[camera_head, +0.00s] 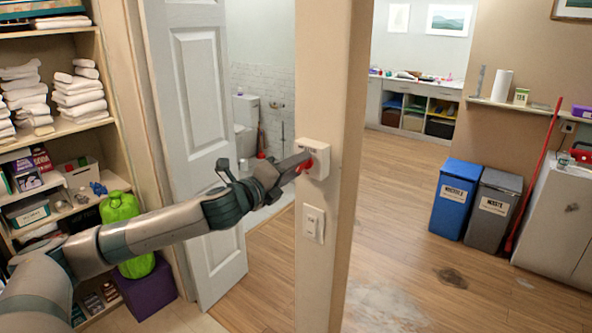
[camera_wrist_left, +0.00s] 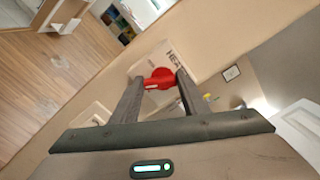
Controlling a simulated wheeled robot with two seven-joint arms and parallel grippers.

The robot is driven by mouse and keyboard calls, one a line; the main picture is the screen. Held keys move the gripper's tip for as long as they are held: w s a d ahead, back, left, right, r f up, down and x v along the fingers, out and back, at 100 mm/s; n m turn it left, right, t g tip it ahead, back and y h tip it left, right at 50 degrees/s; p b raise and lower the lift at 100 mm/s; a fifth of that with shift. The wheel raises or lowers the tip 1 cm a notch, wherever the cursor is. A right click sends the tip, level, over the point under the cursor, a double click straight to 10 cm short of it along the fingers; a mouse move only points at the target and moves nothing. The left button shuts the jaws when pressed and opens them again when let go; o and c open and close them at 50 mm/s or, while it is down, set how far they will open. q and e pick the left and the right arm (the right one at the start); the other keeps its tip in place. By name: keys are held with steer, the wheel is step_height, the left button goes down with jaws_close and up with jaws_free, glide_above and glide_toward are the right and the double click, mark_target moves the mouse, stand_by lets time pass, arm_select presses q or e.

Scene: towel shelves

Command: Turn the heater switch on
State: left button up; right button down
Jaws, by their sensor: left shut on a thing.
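The heater switch is a white box (camera_head: 318,151) with a red knob (camera_head: 304,165), mounted on the narrow wall post. In the left wrist view the red knob (camera_wrist_left: 158,79) sits between my two finger tips, and part of the lettering on the white box (camera_wrist_left: 172,58) shows behind it. My left gripper (camera_head: 300,163) reaches in from the left and is shut on the red knob. The finger tips hide part of the knob and box in the head view. My right gripper is in neither view.
A white light switch (camera_head: 313,223) is on the same post just below. A grey door (camera_head: 195,130) stands open at left, beside shelves of towels. Blue (camera_head: 455,198) and grey (camera_head: 493,207) bins stand at right.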

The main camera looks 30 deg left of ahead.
arm_select(q)
steer(key=shift+f+n+b, duration=0.1)
steer(key=shift+n+b, duration=0.4)
steer(key=shift+n, duration=2.5)
steer(key=o, duration=1.1)
steer(key=shift+c, duration=0.2)
steer(key=shift+s, duration=0.2)
